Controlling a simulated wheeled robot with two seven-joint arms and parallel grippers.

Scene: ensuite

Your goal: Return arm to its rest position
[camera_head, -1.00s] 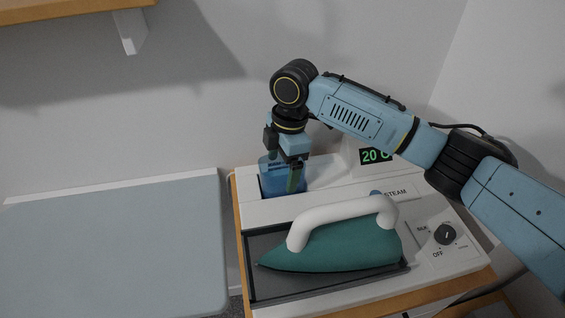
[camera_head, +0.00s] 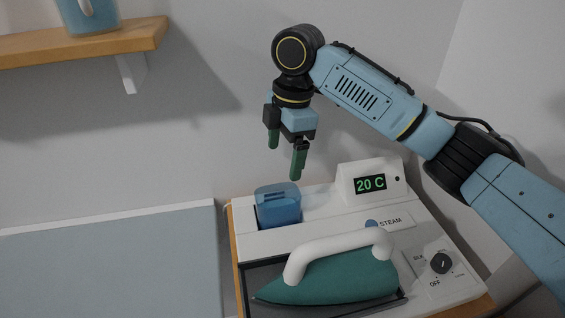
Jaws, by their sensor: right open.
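My right arm comes in from the right edge and reaches over the steam station. My right gripper (camera_head: 285,160) points down, open and empty, with its green-padded fingertips apart. It hangs in the air above the translucent blue water tank (camera_head: 279,209), clear of it. The tank sits in its slot at the back left of the white station (camera_head: 325,212). My left gripper is not in view.
A teal iron (camera_head: 335,280) with a white handle rests on the station's dark tray. A display (camera_head: 370,184) reads 20 C. A wooden shelf (camera_head: 90,43) holds a blue container (camera_head: 92,14) at upper left. A grey-blue board (camera_head: 110,265) lies at left.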

